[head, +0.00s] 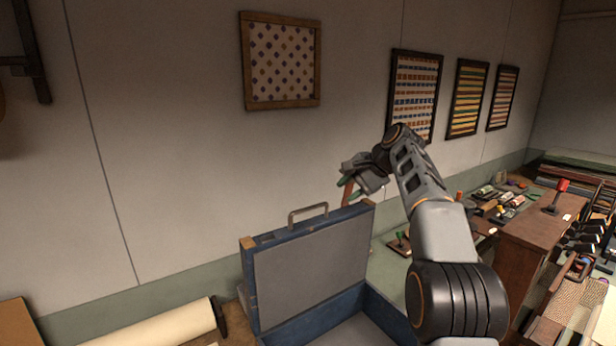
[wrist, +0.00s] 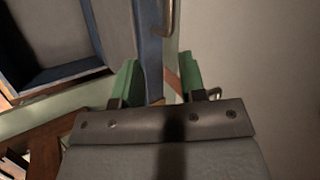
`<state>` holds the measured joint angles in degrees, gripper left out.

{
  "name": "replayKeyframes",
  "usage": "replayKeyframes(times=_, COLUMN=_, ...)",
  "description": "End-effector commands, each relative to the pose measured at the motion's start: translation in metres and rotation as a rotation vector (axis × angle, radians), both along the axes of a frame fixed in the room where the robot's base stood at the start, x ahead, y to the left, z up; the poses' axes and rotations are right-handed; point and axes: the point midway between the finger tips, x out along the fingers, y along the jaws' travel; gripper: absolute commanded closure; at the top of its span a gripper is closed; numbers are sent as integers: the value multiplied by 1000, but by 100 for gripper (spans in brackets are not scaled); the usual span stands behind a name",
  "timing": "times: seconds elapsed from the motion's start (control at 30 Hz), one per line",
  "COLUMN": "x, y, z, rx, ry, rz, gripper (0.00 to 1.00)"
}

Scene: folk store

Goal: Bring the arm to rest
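My gripper (head: 348,189) is at the end of my raised arm, in front of the wall and above the right end of an open blue case's lid (head: 310,265). In the wrist view its two green fingers (wrist: 158,80) stand apart, with a gap between them. The blue edge of the case and a narrow brown strip show in that gap. A reddish-brown piece also shows by the fingers in the head view; I cannot tell what it belongs to. No held object is clear.
The case lid stands upright with a metal handle (head: 308,213) on top. A cream roll (head: 165,325) lies at the lower left. A wooden desk (head: 520,240) with small items is at the right. Framed textiles (head: 282,60) hang on the wall. The air left of my gripper is free.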

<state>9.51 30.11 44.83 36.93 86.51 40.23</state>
Motion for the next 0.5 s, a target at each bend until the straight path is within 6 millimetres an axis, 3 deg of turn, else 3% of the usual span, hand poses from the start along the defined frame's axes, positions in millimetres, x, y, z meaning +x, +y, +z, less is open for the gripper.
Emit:
replayKeyframes(times=0.03, x=1, y=-6, z=-22, rx=-42, ry=6, rz=10, gripper=62)
replayKeyframes(times=0.1, x=-5, y=-12, z=-44, rx=-116, ry=-6, rz=37, gripper=62)
replayKeyframes(times=0.23, x=-29, y=-19, z=-78, rx=-253, ry=-30, rz=103, gripper=62)
replayKeyframes(times=0.5, x=-113, y=-25, z=-135, rx=-517, ry=-72, rz=293, gripper=62)
